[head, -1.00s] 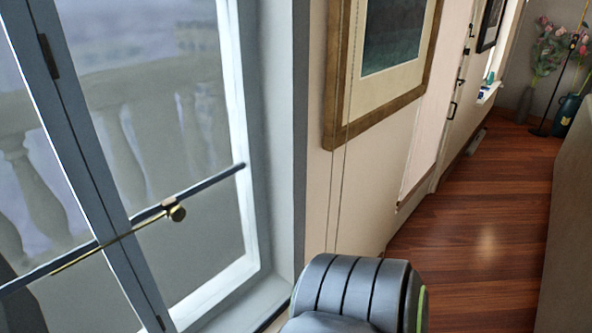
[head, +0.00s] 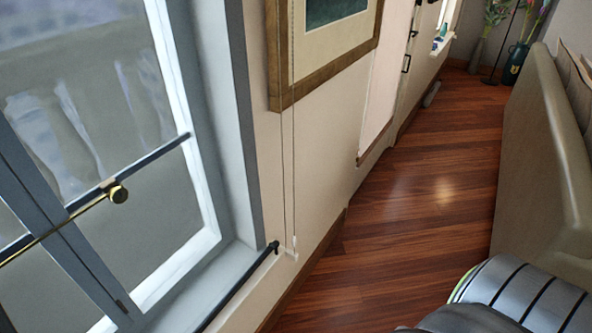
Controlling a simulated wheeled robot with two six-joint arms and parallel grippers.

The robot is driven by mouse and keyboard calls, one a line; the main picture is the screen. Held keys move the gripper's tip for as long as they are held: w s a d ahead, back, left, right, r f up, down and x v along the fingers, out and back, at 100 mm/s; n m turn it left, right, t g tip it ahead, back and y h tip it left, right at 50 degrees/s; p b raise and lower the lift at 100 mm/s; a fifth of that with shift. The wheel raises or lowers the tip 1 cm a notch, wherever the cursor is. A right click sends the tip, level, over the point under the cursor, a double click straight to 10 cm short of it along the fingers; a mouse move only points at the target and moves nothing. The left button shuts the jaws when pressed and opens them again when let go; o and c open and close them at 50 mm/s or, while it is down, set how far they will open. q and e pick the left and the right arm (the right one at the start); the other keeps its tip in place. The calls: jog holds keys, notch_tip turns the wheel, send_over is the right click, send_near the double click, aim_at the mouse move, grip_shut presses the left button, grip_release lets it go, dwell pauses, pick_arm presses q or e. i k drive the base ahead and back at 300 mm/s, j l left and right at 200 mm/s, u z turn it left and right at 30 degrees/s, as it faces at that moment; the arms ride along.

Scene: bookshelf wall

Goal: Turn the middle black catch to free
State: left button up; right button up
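Small black fittings show on the pale door or panel along the far wall. One is a black handle (head: 406,63), and a smaller black piece (head: 413,33) sits above it. They are too small and far off to tell which is the middle catch or how it is turned. Neither of my grippers is in view. A grey ribbed part at the lower right looks like my own arm or body.
A window (head: 110,150) with a brass rod and knob (head: 118,194) fills the left. A black rail (head: 240,285) runs low beside it. A framed picture (head: 325,50) hangs on the wall. A beige sofa (head: 545,150) stands right. The wooden floor (head: 400,210) between is clear.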

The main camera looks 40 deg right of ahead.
aim_at(275, 244)
jog(key=z, duration=0.95)
jog(key=i+l+u, duration=0.1)
jog(key=l, duration=0.2)
jog(key=i+l, duration=0.2)
jog(key=l, duration=0.15)
jog(key=i+l+u, duration=0.15)
jog(key=l, duration=0.15)
